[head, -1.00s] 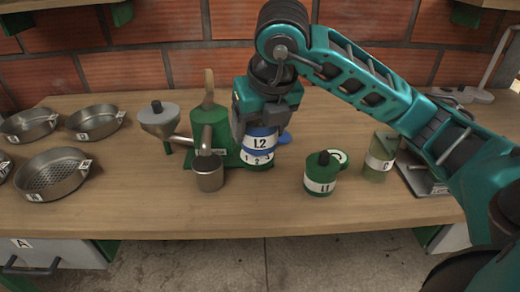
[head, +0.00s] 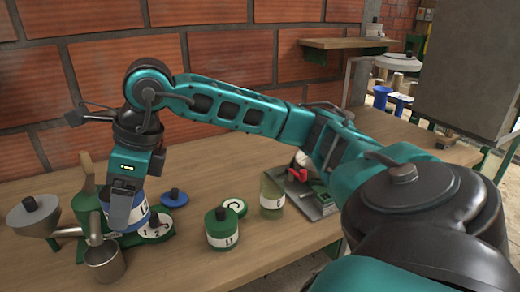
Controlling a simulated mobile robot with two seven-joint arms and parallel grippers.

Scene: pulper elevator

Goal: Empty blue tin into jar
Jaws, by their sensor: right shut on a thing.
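The blue tin (head: 142,215), with a white label reading L2 in part, is in the grip of my right gripper (head: 125,212). The fingers hide part of the tin. It is upright beside the green pulper; whether its bottom touches anything is hidden. A blue lid (head: 173,197) is just right of it. The jar (head: 272,192), pale green and see-through with a white label C, stands on the table to the right, apart from the tin. I cannot see clearly into the jar. My left gripper is not in view.
The green pulper (head: 87,203), with a metal hopper (head: 34,214) and metal cup (head: 104,262), is at the left. A green tin L1 (head: 222,229) and a green round lid (head: 236,206) are between the blue tin and jar. A metal scale-like tray (head: 314,198) is beside the jar.

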